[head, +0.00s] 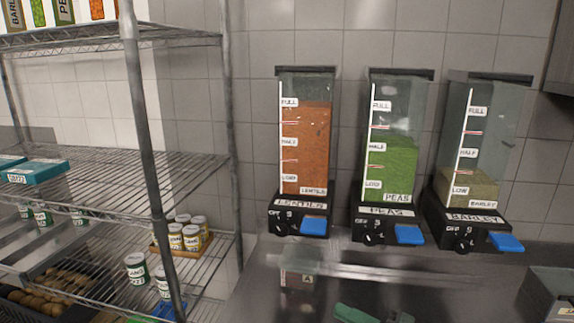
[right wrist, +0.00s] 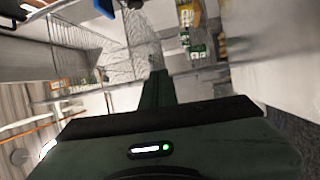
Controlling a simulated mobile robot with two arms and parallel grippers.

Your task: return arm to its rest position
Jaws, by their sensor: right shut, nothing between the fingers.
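A small part of my right gripper (head: 356,314), dark green, shows at the bottom edge of the head view, low in front of the dispensers and over the steel counter. In the right wrist view my right gripper (right wrist: 157,77) has its fingers together with nothing between them. It points out into open space towards wire shelving and touches nothing that I can see. Most of the right arm is out of the head view. My left gripper is not in view.
Lentils (head: 304,150), peas (head: 392,160) and barley (head: 470,165) dispensers stand against the tiled wall above the steel counter (head: 260,290). A wire rack (head: 110,180) with cans (head: 190,232) and boxes is at left. A metal container (head: 548,295) is at the lower right.

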